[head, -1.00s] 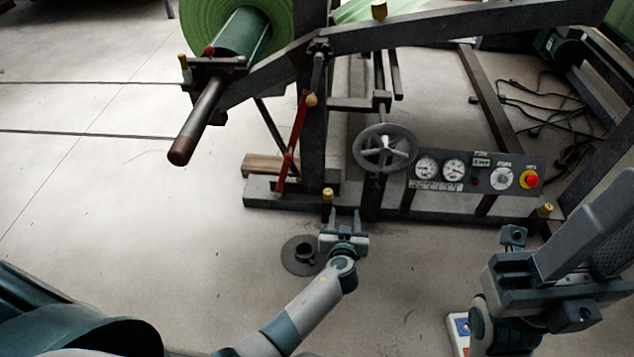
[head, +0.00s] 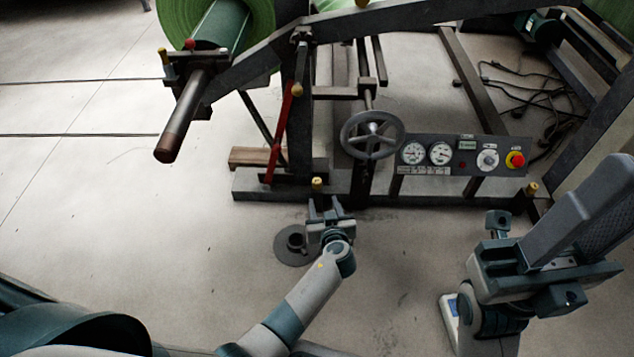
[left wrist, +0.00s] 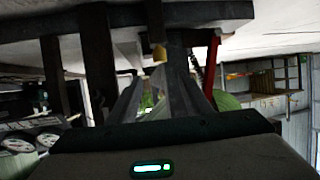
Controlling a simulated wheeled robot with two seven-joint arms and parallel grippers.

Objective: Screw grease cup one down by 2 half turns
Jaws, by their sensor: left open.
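A small brass grease cup (head: 317,184) stands on the machine's low base rail; the frames do not show which cup is number one. My left gripper (head: 325,203) is open and empty just in front of that cup, with its fingers pointing toward the rail. In the left wrist view a brass cup (left wrist: 159,53) shows beyond the open fingers (left wrist: 160,95), roughly between them and apart from them. Another brass cup (head: 532,188) sits at the rail's right end. My right arm is at the right of the head view; its jaw state is unclear.
A grey handwheel (head: 372,135) and a gauge panel (head: 462,156) with a red button stand above the rail. A red lever (head: 280,132) rises left of them. A dark round base (head: 293,246) lies on the floor beside my left gripper. Open floor spreads left.

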